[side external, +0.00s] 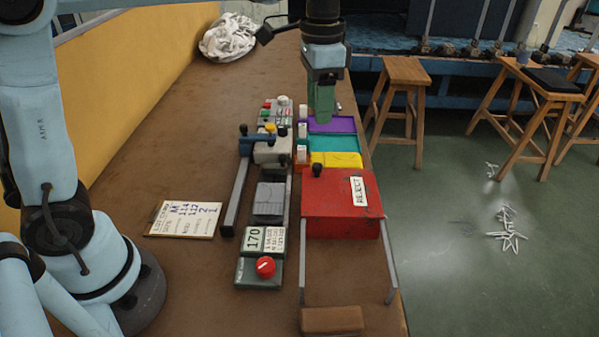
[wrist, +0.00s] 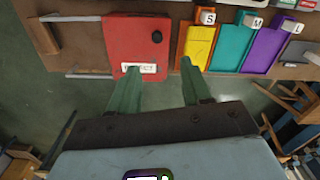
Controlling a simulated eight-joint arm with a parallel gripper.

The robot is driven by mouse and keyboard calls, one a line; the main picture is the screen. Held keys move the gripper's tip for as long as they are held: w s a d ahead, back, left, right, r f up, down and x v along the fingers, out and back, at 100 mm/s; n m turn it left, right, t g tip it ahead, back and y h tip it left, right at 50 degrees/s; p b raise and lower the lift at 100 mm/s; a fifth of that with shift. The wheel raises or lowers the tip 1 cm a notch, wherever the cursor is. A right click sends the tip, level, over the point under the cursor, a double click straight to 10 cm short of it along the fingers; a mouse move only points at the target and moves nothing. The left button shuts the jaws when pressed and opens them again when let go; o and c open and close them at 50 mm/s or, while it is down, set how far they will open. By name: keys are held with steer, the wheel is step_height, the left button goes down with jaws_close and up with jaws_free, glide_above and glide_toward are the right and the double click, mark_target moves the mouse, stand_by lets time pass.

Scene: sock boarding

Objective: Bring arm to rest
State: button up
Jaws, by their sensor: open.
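My gripper (side external: 321,112) hangs over the far end of the workbench, above or near the purple tray (side external: 331,125). In the wrist view the green fingers of my gripper (wrist: 157,90) are spread apart with nothing between them. The wrist view shows the red REJECT box (wrist: 135,45) beyond the left finger and the yellow tray (wrist: 200,45) beyond the right one. The teal tray (wrist: 232,50) and purple tray (wrist: 264,48) lie further right. How high the gripper is above the trays is hard to tell.
The brown workbench (side external: 180,120) holds a control box with a red knob (side external: 265,267), a 170 display (side external: 254,239), a paper card (side external: 184,220) and a crumpled white cloth (side external: 229,37). Wooden stools (side external: 405,72) stand on the green floor to the right. The bench's left part is mostly clear.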

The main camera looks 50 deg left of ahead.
steer(key=shift+s, duration=0.1)
steer(key=s+a+f+n+t, duration=0.2)
steer(key=s+f+n+t, duration=0.1)
steer(key=s, duration=0.3)
steer(key=s+a+f+n+t, duration=0.3)
steer(key=s+t, duration=0.1)
steer(key=s, duration=0.2)
steer(key=shift+a+f, duration=0.15)
steer(key=shift+f, duration=0.1)
